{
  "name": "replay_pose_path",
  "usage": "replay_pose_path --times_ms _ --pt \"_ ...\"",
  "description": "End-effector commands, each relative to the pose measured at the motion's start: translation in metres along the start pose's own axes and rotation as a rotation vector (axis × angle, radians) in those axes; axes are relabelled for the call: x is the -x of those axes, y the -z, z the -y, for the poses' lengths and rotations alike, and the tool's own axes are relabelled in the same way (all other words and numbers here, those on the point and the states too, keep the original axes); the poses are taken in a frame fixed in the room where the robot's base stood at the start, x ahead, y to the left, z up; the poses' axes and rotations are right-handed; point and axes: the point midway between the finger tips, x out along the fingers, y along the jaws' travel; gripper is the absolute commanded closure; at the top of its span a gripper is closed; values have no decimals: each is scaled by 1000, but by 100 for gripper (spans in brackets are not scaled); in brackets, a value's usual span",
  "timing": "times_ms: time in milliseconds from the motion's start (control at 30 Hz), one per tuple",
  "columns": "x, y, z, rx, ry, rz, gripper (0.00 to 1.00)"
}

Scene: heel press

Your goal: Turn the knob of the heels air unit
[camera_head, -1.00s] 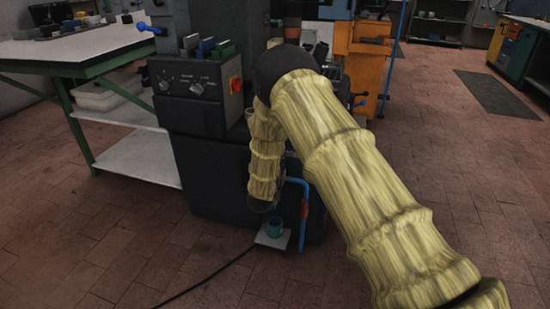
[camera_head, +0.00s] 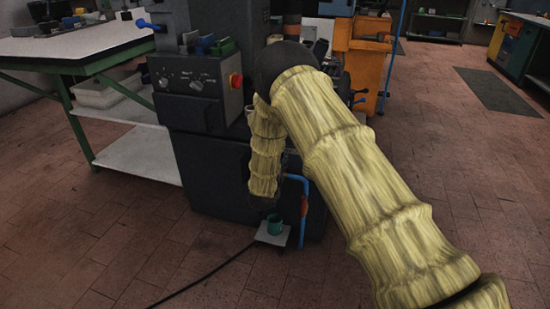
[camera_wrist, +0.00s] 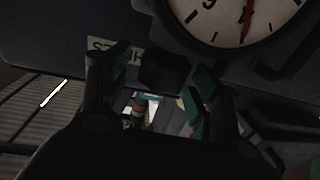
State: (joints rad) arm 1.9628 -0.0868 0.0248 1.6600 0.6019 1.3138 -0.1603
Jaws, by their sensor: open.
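In the wrist view, my gripper (camera_wrist: 160,82) is open, its dark fingers with teal pads spread to either side of a dark blocky part (camera_wrist: 165,72), which looks like the knob. Whether the fingers touch it, I cannot tell. Just above is a round pressure gauge (camera_wrist: 240,18) with a pale face and a red needle. A pale label (camera_wrist: 103,48) with partly covered lettering sits behind the left finger. In the head view, the dark heel press (camera_head: 210,165) stands ahead; my arm hides the air unit and my gripper's fingers there.
The press has a control panel (camera_head: 190,85) with small knobs and a red button (camera_head: 236,80). A green-framed bench (camera_head: 75,55) stands left. A black cable (camera_head: 205,275) crosses the floor.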

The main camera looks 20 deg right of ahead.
Motion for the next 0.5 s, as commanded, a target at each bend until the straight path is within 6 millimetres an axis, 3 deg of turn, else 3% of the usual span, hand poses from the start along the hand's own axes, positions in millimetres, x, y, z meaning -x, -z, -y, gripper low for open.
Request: replay_pose_path --times_ms 167,500 --pt "18 0 0 0 1 1 37" --pt "80 -1 0 2 1 2 37"
